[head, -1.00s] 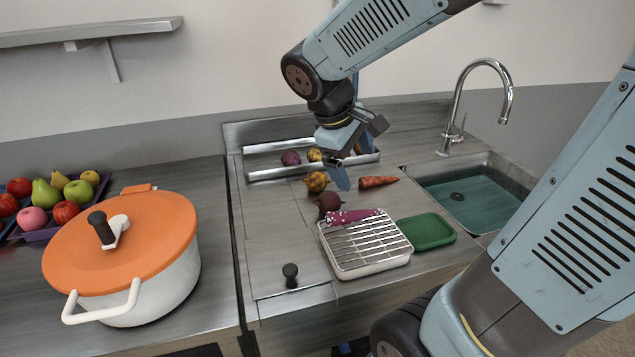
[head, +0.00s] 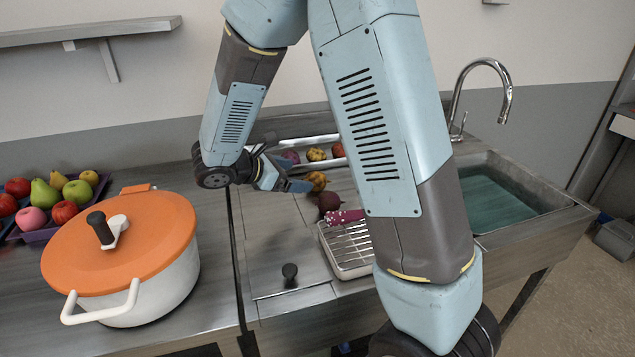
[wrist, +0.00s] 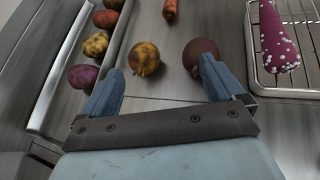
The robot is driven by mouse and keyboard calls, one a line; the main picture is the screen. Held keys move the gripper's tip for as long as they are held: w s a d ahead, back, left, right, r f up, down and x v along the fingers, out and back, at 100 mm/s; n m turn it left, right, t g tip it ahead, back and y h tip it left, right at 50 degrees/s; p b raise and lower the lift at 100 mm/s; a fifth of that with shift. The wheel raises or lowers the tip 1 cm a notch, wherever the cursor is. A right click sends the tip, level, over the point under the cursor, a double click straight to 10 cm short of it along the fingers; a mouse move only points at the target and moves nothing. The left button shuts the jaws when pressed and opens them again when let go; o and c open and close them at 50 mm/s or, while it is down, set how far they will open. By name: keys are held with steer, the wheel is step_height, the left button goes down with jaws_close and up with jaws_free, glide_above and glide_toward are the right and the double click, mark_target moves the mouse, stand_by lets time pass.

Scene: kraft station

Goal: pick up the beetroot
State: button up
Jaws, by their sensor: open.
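The beetroot (head: 329,201) is a dark maroon round root on the steel counter, behind the wire rack. In the wrist view the beetroot (wrist: 201,50) is at the upper right, its lower part hidden behind my right fingertip. My gripper (head: 296,177) is to the left of the beetroot in the head view, pointing right. In the wrist view my gripper (wrist: 160,72) is open and empty. A mottled yellow vegetable (wrist: 144,58) lies ahead, between the lines of the two fingers. I cannot tell whether the right finger touches the beetroot.
A wire rack tray (head: 348,262) holds a pink spotted vegetable (wrist: 278,42) close to the beetroot. A shallow metal trough (wrist: 68,62) with several vegetables runs along the back. A carrot (wrist: 170,9) lies farther off. A white pot with an orange lid (head: 125,240) stands left. The sink (head: 500,200) is right.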

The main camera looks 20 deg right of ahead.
mark_target(316, 181)
steer(key=w+a+f+n, duration=0.1)
steer(key=w+a+f+n+t, duration=0.1)
steer(key=a, duration=0.1)
steer(key=shift+f, duration=0.4)
steer(key=shift+n+h, duration=0.3)
steer(key=x, duration=1.3)
steer(key=shift+w+d+f, duration=0.2)
steer(key=shift+w+d, duration=0.05)
steer(key=shift+w, duration=0.1)
steer(key=shift+c, duration=0.3)
steer(key=c, duration=1.1)
